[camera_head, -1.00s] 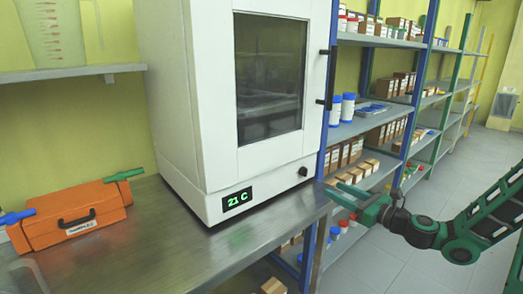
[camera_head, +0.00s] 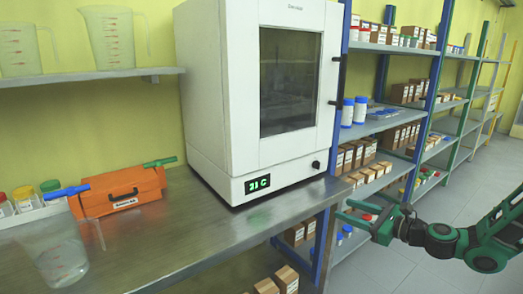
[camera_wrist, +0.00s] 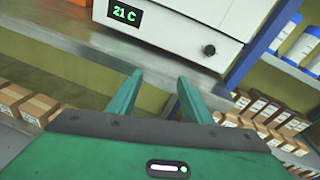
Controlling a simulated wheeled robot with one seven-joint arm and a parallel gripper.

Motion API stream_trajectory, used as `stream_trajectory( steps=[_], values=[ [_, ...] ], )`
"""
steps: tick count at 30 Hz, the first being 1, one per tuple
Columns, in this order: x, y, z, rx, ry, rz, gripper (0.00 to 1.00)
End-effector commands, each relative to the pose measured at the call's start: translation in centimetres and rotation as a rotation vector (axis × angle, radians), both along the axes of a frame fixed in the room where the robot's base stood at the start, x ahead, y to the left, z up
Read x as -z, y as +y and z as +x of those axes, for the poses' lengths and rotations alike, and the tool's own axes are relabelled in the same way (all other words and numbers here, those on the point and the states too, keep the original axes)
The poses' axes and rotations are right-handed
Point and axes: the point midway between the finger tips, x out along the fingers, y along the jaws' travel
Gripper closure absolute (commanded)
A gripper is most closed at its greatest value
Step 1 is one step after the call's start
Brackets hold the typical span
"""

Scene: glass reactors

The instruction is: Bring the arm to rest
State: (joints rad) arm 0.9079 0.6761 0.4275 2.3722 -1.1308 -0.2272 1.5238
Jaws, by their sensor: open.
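My gripper (camera_head: 352,211) is green and open, with nothing between its fingers. In the head view it is at the lower right, in front of the shelving and to the right of the metal bench's front corner. The arm comes in from the right edge, bent and roughly level. In the wrist view both fingers (camera_wrist: 155,88) point toward the bench edge and stand apart. They touch nothing that I can see.
A white oven (camera_head: 240,100) reading about 21 C stands on the metal bench (camera_head: 190,228). An orange case (camera_head: 120,192), a clear beaker (camera_head: 62,262) and capped jars (camera_head: 25,198) are at left. Shelves (camera_head: 400,125) with boxes and bottles line the right. The grey floor (camera_head: 440,205) is open.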

Motion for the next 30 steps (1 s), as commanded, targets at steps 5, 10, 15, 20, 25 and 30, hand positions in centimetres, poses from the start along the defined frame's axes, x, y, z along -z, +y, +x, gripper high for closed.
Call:
stream_trajectory(
  steps=[5, 10, 15, 20, 25, 30],
  values=[
    [1.4, 1.2, -1.9, -0.092, -0.017, -0.195, 0.55],
    [3.4, 2.0, -4.6, -0.224, -0.035, -0.442, 0.55],
    [5.6, 1.1, -8.7, -0.423, -0.054, -0.780, 0.55],
    [6.3, -1.5, -13.1, -0.617, -0.053, -1.064, 0.55],
    [5.4, -5.0, -18.1, -0.813, -0.034, -1.302, 0.55],
    [3.2, -8.5, -23.5, -0.987, 0.000, -1.470, 0.55]
  ],
)
